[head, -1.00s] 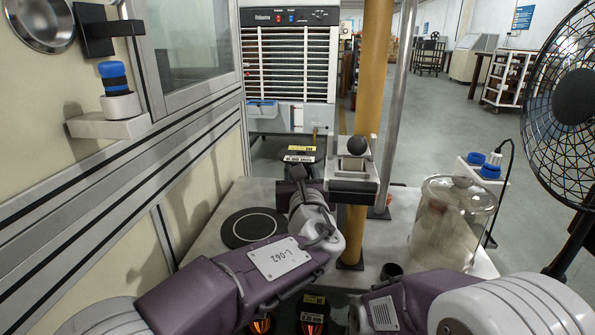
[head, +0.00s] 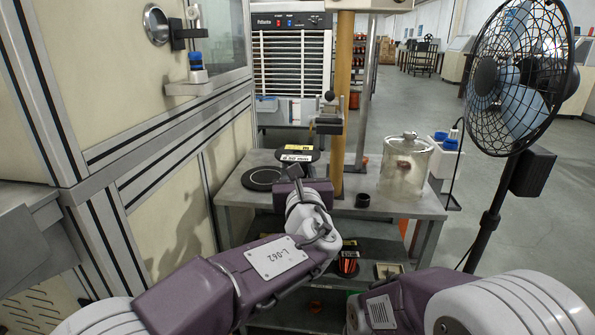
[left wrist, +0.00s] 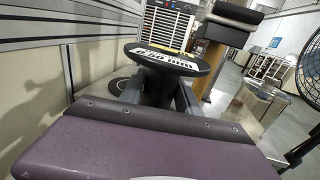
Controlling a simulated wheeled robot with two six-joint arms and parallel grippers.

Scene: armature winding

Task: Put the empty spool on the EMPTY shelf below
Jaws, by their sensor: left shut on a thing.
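The spool (head: 297,153) has a black round flange with a yellow and white label. My left gripper (head: 296,178) is shut on it and holds it above the workbench (head: 235,188). In the left wrist view the spool (left wrist: 168,60) stands between the two fingers (left wrist: 160,92), its flange above them; its lower part is mostly hidden. Below the benchtop is a shelf holding a spool with copper-coloured wire (head: 347,264) and a tan tray (head: 389,270). My left forearm hides much of the shelves. My right arm shows at lower right, but its gripper is out of view.
On the benchtop are a black disc (head: 262,179), a glass jar (head: 405,170) and a small black cup (head: 362,200). A tan post (head: 343,85) rises behind. A panelled cabinet (head: 120,130) stands left, a fan (head: 515,90) right. Open floor lies right of the bench.

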